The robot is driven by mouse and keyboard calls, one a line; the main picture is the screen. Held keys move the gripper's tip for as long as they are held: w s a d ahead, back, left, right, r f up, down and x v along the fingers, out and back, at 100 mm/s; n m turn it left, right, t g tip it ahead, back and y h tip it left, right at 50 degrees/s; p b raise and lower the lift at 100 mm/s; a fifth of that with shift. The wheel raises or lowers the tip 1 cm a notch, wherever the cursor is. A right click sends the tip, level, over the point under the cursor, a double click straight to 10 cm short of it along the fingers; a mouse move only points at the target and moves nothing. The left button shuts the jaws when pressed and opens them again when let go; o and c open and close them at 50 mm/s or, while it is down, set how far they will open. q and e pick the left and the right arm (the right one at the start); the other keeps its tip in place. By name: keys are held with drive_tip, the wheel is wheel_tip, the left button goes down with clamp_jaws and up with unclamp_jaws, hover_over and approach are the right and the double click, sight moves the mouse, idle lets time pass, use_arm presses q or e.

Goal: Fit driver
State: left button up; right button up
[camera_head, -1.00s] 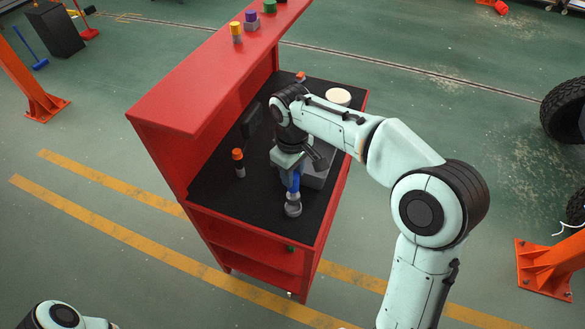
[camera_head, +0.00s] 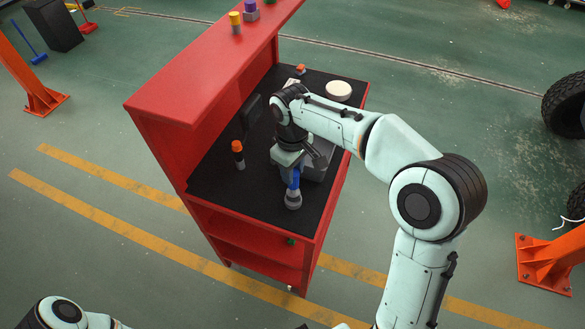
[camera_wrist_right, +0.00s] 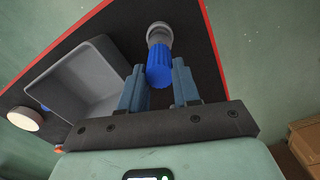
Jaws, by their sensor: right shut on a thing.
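A blue, ribbed handle with a grey end, which I take as the driver (camera_head: 293,199), is over the near part of the black bench top (camera_head: 252,203). It also shows in the right wrist view (camera_wrist_right: 160,62), with its blue part between the two fingers. My right gripper (camera_wrist_right: 158,84) is shut on this blue part. In the head view my right gripper (camera_head: 294,172) is largely hidden by its own wrist. Only part of my left arm shows at the bottom left; its gripper is not in view.
A grey open bin (camera_wrist_right: 78,82) lies beside the gripper. A white round thing (camera_head: 338,90) stands at the bench's far end. An orange-topped piece (camera_head: 238,155) stands left of the gripper. The red upper shelf (camera_head: 190,82) overhangs the bench's left side and carries several coloured pieces.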

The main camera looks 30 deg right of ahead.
use_arm(q)
drive_tip(key=shift+r, duration=0.15)
use_arm(e)
drive_tip(key=shift+f, duration=0.2)
use_arm(q)
drive_tip(key=shift+s+f+b, duration=0.45)
drive_tip(key=shift+f+b, duration=0.1)
drive_tip(key=shift+f, duration=0.3)
use_arm(e)
drive_tip(key=shift+f, duration=1.35)
drive_tip(key=o, duration=1.1)
use_arm(q)
drive_tip(key=w+r+p, duration=0.2)
drive_tip(key=r, duration=0.1)
drive_tip(key=shift+r, duration=0.1)
use_arm(e)
wheel_tip(320, 180, up, 13)
drive_tip(key=shift+r, duration=0.2)
